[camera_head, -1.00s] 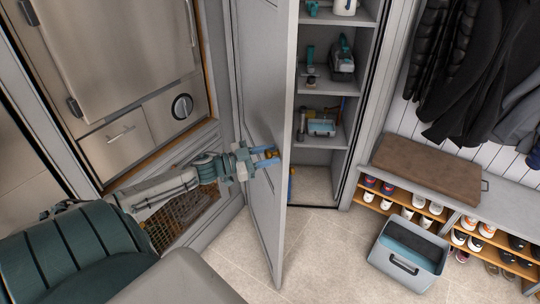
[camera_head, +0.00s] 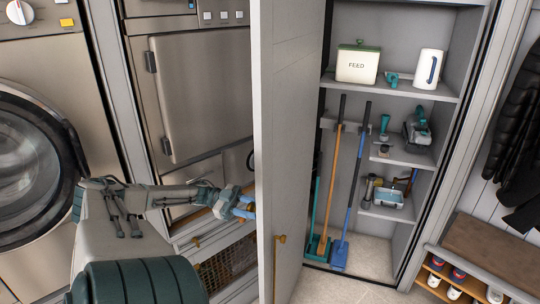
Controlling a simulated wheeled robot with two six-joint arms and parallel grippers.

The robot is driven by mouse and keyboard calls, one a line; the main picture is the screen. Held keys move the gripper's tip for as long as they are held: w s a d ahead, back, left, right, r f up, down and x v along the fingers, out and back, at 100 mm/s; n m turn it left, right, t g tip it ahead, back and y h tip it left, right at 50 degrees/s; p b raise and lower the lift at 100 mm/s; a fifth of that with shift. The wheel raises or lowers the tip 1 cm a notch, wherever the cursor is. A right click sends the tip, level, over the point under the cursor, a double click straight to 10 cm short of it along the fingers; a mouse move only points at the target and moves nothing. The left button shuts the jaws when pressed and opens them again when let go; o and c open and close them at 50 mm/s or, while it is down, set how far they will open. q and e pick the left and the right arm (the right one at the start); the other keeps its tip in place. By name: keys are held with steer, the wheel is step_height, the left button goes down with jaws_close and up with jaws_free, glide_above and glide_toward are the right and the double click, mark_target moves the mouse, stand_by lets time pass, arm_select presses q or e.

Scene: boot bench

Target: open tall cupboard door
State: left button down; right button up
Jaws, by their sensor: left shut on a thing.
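The tall cupboard door (camera_head: 293,120) stands wide open, swung out towards me. My left gripper (camera_head: 244,208) is on the door's outer side, just left of the free edge. It is shut on a small brass-coloured part, seemingly the outer handle; the door edge partly hides the fingertips. The tall cupboard (camera_head: 410,97) is open to view, with shelves on the right and brooms at the left. My right gripper is not in view.
Inside are a FEED tin (camera_head: 357,65), a white jug (camera_head: 428,68), a broom with an orange-brown handle (camera_head: 333,185) and a blue-handled one (camera_head: 352,190). A washer (camera_head: 30,165) and a steel cabinet (camera_head: 203,90) stand left. A shoe bench (camera_head: 492,258) stands at the lower right.

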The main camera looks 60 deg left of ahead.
arm_select(q)
steer(key=shift+s+a+f, duration=0.25)
steer(key=shift+a, duration=0.2)
steer(key=shift+s+a+r, duration=0.15)
steer(key=shift+s+a, duration=0.1)
steer(key=shift+a, duration=0.1)
steer(key=c, duration=1)
jaws_free()
steer(key=shift+c, duration=0.2)
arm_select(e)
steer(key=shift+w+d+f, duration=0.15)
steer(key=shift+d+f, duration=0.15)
